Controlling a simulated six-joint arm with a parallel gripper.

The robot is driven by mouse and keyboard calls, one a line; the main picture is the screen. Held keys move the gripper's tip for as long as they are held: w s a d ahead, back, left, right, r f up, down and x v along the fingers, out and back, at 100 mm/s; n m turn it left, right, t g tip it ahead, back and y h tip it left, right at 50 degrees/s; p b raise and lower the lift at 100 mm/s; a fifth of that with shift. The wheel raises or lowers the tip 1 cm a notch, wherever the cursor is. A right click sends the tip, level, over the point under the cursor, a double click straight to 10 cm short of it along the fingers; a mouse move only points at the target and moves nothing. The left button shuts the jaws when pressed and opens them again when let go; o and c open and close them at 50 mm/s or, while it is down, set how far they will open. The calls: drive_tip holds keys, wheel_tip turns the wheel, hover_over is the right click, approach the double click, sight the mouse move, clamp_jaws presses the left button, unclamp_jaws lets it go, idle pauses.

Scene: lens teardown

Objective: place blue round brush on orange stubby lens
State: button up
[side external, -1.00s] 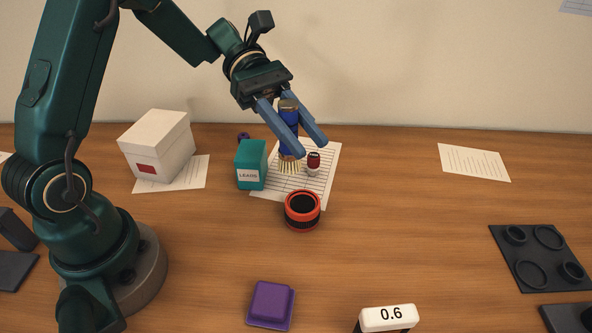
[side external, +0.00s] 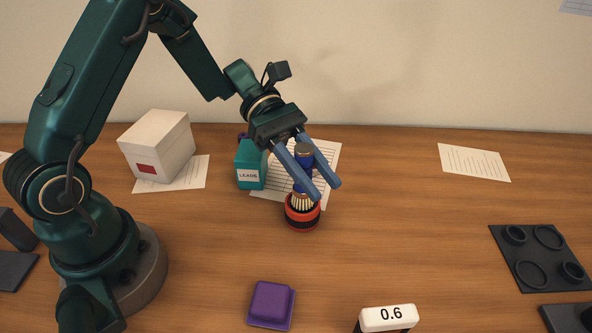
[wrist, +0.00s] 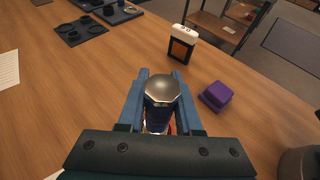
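The blue round brush (side external: 304,157) is upright with its pale bristles down. My gripper (side external: 325,191) is shut on its blue handle, one finger on each side. The orange stubby lens (side external: 303,224), a short red-orange and black cylinder, stands upright on the table directly below. The bristle ends overlap the lens top; I cannot tell whether they touch it. In the wrist view, the brush's silver end cap (wrist: 161,88) sits between the fingers and hides most of the lens, with only a sliver of red-orange showing.
A teal LEADS box (side external: 250,173) stands left of the lens, by a lined sheet (side external: 273,190). A white box (side external: 157,143) is farther left. A purple block (side external: 270,304) and a white 0.6 item (side external: 388,318) lie in front. A dark tray (side external: 541,258) is at right. Table between is clear.

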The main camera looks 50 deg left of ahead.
drive_tip(key=o, duration=0.4)
drive_tip(key=s+v, duration=0.1)
drive_tip(key=v, duration=1.1)
drive_tip(key=s+m+t+y, duration=0.2)
drive_tip(key=s+m+y, duration=0.2)
drive_tip(key=m, duration=0.1)
drive_tip(key=s+r+m+t+y, duration=0.1)
drive_tip(key=s+m+t+y, duration=0.1)
drive_tip(key=s+m+y, duration=0.2)
drive_tip(key=s+d+m+t+y, duration=0.1)
drive_tip(key=s+m+y, duration=0.3)
drive_tip(key=m, duration=0.4)
drive_tip(key=shift+s+d+r+t+y, duration=0.1)
drive_tip(key=shift+s+r+t+y, duration=0.15)
drive_tip(key=shift+t+y, duration=0.5)
